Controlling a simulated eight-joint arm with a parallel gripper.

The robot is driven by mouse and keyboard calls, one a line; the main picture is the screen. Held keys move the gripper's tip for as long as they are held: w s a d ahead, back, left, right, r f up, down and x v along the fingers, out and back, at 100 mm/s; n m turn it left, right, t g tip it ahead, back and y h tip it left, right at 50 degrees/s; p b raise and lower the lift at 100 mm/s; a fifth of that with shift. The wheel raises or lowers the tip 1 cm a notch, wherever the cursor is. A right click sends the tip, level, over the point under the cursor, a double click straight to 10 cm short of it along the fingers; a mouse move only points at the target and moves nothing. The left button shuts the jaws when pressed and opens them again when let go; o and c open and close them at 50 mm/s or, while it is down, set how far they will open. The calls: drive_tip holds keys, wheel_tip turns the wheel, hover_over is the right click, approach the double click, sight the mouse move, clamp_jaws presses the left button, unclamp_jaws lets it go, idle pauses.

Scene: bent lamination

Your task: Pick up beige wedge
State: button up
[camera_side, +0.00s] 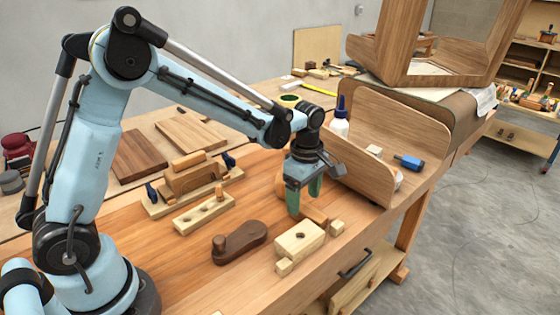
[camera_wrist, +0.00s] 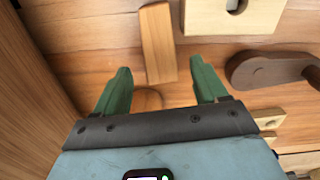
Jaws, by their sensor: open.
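My gripper (camera_side: 304,201) is open, with its green fingers pointing down over the bench. The wrist view shows the two fingers (camera_wrist: 160,68) apart with nothing gripped between them. A tan, slightly tapering wooden block (camera_wrist: 157,42), seemingly the beige wedge, lies flat just beyond the fingertips in the wrist view. In the side view this block (camera_side: 314,214) lies beside the fingers, partly hidden by them. The gripper looks above the bench; whether a fingertip touches the block cannot be told.
A pale block with a hole (camera_side: 300,238) and small beige pieces (camera_side: 337,228) lie close by. A dark brown tool (camera_side: 240,241) lies left of them. A curved wooden panel (camera_side: 368,160) rises to the right.

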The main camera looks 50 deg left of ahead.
sight(304, 207)
drive_tip(key=shift+d+f, duration=0.15)
drive_tip(key=shift+f, duration=1.7)
drive_tip(key=c, duration=1.1)
